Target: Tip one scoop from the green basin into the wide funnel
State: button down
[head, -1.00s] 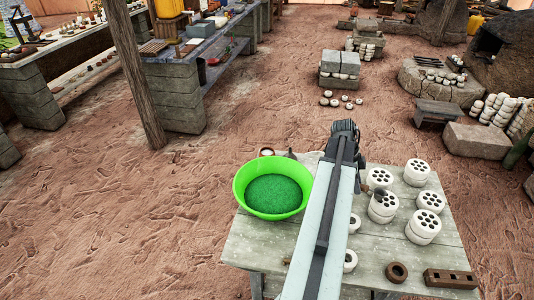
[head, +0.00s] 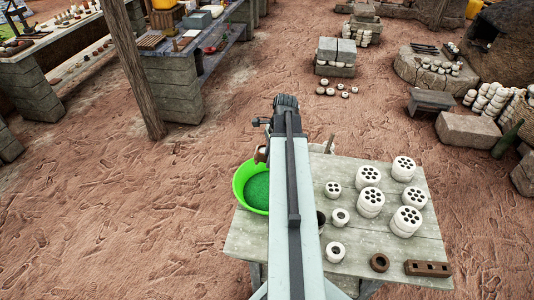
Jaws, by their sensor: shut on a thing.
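The green basin (head: 242,184) stands on the left of the small table, with green grains (head: 257,190) in it. My arm hides its right side. My gripper (head: 270,140) is at the far end of my arm, over the table's back edge just beyond the basin. It is shut; its fingertips and most of what it holds are hidden. A small brown thing (head: 262,155) shows beside it at the basin's far rim, perhaps part of the scoop. I cannot pick out the wide funnel for sure; a dark round thing (head: 320,219) is half hidden by my arm.
Several white cylinders with holes (head: 370,202) stand on the right of the table (head: 390,245). White rings (head: 335,252), a brown ring (head: 379,262) and a brown holed block (head: 428,268) lie near its front. A wooden post (head: 137,75) stands at the back left.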

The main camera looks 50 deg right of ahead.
jog(key=s+d+b+x, duration=0.1)
jog(key=d+b+x, duration=0.1)
jog(key=b+x, duration=1.1)
jog(key=shift+s+f+b, duration=0.25)
jog(key=shift+f+b, duration=0.1)
jog(key=shift+f, duration=0.1)
jog(key=shift+d+r, duration=0.15)
dwell(0.9)
jog(key=p+v, duration=0.4)
jog(key=w+a+p+v, duration=0.1)
jog(key=p+v, duration=0.3)
jog(key=a+p+v, duration=0.1)
jog(key=p+v, duration=0.3)
jog(key=shift+w+a+r+p, duration=0.15)
jog(key=shift+w+r+p, duration=0.1)
jog(key=shift+r+p, duration=0.15)
jog(key=shift+f, duration=0.1)
dwell(0.4)
